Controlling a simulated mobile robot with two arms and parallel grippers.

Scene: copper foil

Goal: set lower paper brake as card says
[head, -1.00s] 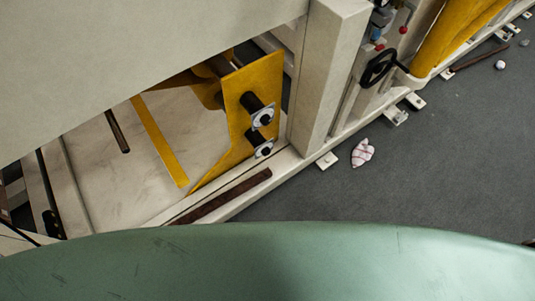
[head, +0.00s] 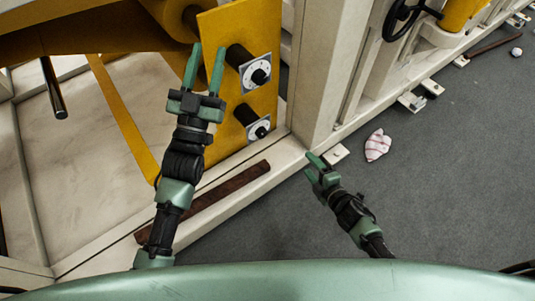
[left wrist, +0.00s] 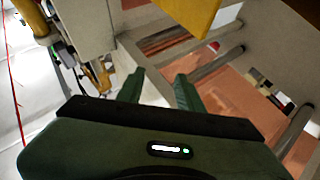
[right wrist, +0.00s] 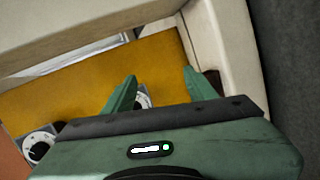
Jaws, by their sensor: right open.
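A yellow plate (head: 212,30) carries two black knobs on white dials, an upper dial (head: 258,74) and a lower dial (head: 258,130). Their markings are too small to read. My left gripper (head: 207,66) is open and empty, in front of the plate and left of the upper knob in the picture. My right gripper (head: 312,168) is open and empty, lower right of the lower dial and apart from it. In the right wrist view the plate (right wrist: 90,85) lies beyond the open fingers (right wrist: 160,85); one dial (right wrist: 143,97) shows between them, another (right wrist: 38,148) at left. No card is seen.
A thick cream post (head: 322,70) stands right of the plate. A dark brown bar (head: 235,188) lies along the cream base rail. A crumpled pinkish cloth (head: 377,145) lies on the open grey floor. The left wrist view shows rollers (left wrist: 215,62) and copper-coloured sheet (left wrist: 225,95).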

